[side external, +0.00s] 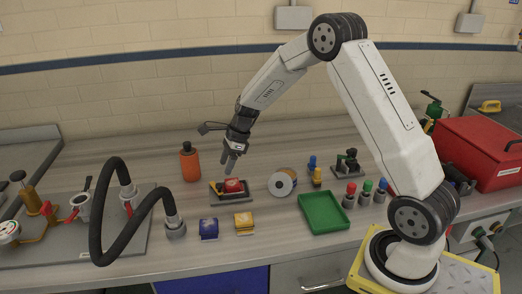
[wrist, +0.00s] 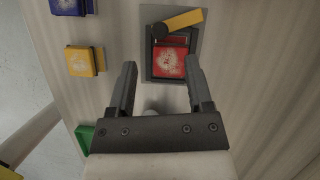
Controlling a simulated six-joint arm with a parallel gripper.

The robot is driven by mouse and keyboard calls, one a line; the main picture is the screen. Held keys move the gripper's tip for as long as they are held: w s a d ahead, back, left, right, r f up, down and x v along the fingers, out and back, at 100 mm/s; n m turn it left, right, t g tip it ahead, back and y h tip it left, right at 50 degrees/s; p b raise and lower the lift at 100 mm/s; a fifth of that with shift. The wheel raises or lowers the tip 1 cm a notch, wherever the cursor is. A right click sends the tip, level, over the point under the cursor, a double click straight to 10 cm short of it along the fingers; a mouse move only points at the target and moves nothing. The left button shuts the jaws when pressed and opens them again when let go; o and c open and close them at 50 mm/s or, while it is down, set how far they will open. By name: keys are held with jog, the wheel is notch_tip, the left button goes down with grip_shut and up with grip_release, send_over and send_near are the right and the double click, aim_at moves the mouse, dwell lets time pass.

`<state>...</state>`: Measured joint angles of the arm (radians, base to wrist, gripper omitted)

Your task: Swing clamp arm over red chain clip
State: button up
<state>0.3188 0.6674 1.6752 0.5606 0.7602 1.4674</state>
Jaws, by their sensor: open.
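The red chain clip (wrist: 170,62) sits in a dark holder on a grey base plate (wrist: 203,66); it also shows in the side view (side external: 233,185). The yellow clamp arm (wrist: 184,21) pivots at a dark knob at the holder's far left corner. It points right and slightly upward in the wrist view, beyond the clip and not over it. My gripper (wrist: 160,84) is open and empty, with its fingertips on either side of the clip's near edge in the wrist view. In the side view my gripper (side external: 230,165) points down just above the clip.
Blue (side external: 208,229) and yellow (side external: 244,223) clips lie in front. A green tray (side external: 323,212) and a tape-like roll (side external: 282,183) stand to the right. An orange bottle (side external: 190,162) is behind left. A black hose (side external: 100,215) arches at the left.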

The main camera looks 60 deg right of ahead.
aim_at(219, 184)
jog(key=shift+x, duration=3.35)
grip_shut()
